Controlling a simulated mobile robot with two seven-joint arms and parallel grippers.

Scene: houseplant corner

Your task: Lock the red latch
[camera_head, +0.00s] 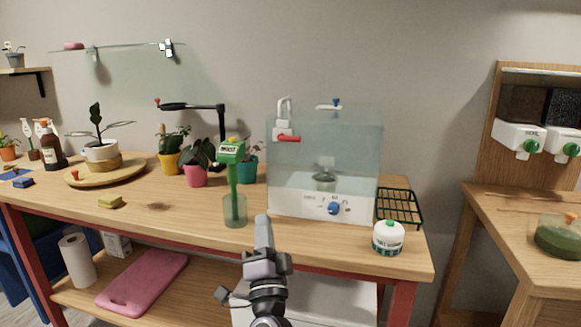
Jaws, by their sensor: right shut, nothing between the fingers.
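A red latch lever (287,138) sits at the upper left of the clear glass tank (350,150), under a white fitting. It lies roughly level; I cannot tell from here whether it is locked. The tank has a white base with a blue knob (334,208). My right gripper (263,222) points up from the bottom of the view, in front of the table's front edge. It is shut and empty, well below the latch and apart from it. My left gripper is not in view.
A green moisture meter (232,160) stands in a glass cup (235,212) left of the tank. A white jar (388,238) and a green wire rack (401,206) are at its right. Potted plants (196,172) stand behind. The table's front middle (180,215) is mostly clear.

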